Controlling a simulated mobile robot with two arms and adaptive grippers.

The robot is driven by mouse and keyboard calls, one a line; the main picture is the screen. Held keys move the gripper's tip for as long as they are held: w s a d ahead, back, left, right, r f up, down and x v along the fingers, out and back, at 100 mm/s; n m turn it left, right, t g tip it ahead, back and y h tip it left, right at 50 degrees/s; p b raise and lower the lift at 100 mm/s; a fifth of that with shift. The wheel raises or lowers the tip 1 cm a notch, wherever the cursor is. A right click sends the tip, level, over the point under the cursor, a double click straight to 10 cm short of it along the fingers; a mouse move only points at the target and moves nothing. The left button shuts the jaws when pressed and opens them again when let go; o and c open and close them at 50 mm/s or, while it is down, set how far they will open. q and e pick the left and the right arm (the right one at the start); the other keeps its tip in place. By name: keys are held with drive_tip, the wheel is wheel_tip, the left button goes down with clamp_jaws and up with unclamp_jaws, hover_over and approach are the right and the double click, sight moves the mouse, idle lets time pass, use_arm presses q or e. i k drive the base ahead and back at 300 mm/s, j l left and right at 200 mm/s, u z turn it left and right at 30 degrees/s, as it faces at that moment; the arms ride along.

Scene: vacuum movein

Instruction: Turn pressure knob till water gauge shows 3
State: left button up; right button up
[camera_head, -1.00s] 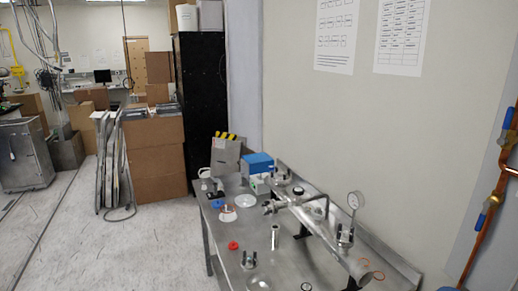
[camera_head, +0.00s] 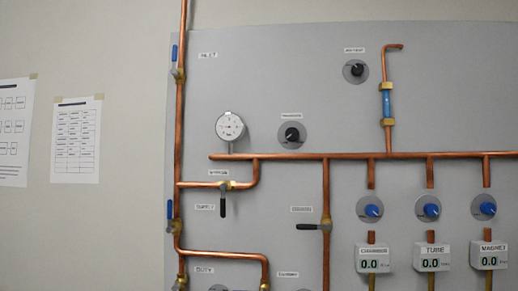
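A round white dial gauge (camera_head: 229,127) is mounted on the grey wall panel, above the left end of a horizontal copper pipe. Its needle reading is too small to make out. To its right is a black knob (camera_head: 292,134) on a round grey plate, with a small label above that looks like "PRESSURE". A second black knob (camera_head: 356,70) sits higher and further right under another small label. Neither of my grippers shows in the head view.
Copper pipes (camera_head: 300,156) run across the panel (camera_head: 290,60). Several lever valves are on the left pipes, including one with a black handle (camera_head: 222,203). Blue knobs (camera_head: 372,210) stand above digital displays (camera_head: 371,258) at the lower right. Papers (camera_head: 76,140) hang on the left wall.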

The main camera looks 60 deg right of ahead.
sight(292, 134)
drive_tip(key=z, duration=2.1)
